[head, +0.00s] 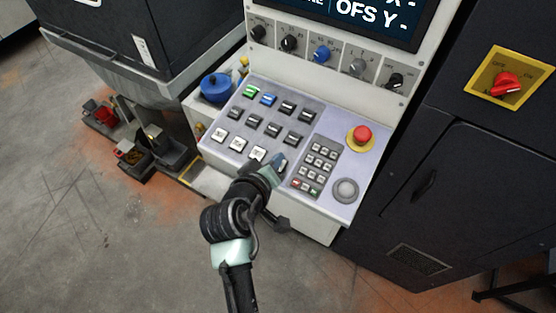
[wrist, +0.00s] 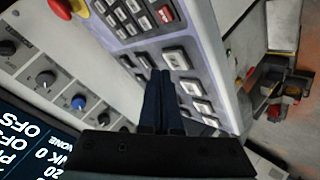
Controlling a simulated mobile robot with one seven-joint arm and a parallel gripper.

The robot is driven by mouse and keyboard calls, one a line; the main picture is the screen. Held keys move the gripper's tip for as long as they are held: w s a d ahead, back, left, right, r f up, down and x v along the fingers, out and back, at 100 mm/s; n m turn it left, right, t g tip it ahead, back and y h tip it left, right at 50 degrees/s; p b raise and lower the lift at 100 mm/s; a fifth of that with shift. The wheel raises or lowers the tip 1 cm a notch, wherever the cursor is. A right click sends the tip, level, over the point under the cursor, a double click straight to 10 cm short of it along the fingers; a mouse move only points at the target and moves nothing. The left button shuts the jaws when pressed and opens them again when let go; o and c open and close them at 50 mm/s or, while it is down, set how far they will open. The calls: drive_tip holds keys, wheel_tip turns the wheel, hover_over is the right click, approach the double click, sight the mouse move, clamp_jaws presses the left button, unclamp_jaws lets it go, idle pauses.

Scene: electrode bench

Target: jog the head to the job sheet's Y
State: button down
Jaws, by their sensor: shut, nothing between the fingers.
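The control panel (head: 232,143) slopes below a screen (head: 360,8) that is cut off at the top; "OFS Y -" reads on it. The panel has rows of push buttons, with a green button (head: 251,91) and a blue button (head: 268,99) at the far left, and white buttons (head: 219,134) along the near edge. A keypad (head: 313,166) sits to the right. My gripper (head: 281,163) is shut and empty over the panel, between the white buttons and the keypad. In the wrist view the shut fingers (wrist: 160,75) point in among the buttons; I cannot tell whether they touch one.
A red emergency stop (head: 361,134) and a round grey knob (head: 346,189) stand right of the keypad. Selector knobs (head: 321,54) line the face under the screen. A dark cabinet with a red switch (head: 506,84) is at right. A blue container (head: 215,87) stands left of the panel.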

drive_tip(key=r+p, duration=0.3)
drive_tip(key=s+r+p, duration=0.1)
drive_tip(key=shift+a+r, duration=0.25)
drive_tip(key=shift+r, duration=0.15)
idle(0.5)
drive_tip(key=w+r+m+t+y+b, duration=0.15)
drive_tip(key=r+t, duration=0.25)
drive_tip(key=r, duration=0.9)
drive_tip(key=w+r+m+t+y+b, duration=0.1)
drive_tip(key=w+r+m+t+b, duration=0.15)
drive_tip(key=r, duration=1.05)
drive_tip(key=s+r+t+b, duration=0.1)
drive_tip(key=s+r+t, duration=0.2)
drive_tip(key=s+r, duration=0.2)
drive_tip(key=s+d+r+m+t+y+b, duration=0.1)
drive_tip(key=s+r+t, duration=0.2)
drive_tip(key=r, duration=0.8)
drive_tip(key=s+r+t+b, duration=0.1)
drive_tip(key=s+r+t, duration=0.3)
drive_tip(key=s+r, duration=0.2)
drive_tip(key=shift+s+d+r+m, duration=0.15)
drive_tip(key=shift+s+r+m, duration=0.15)
drive_tip(key=shift+r, duration=0.6)
drive_tip(key=shift+f+y, duration=0.1)
drive_tip(key=shift+y, duration=0.15)
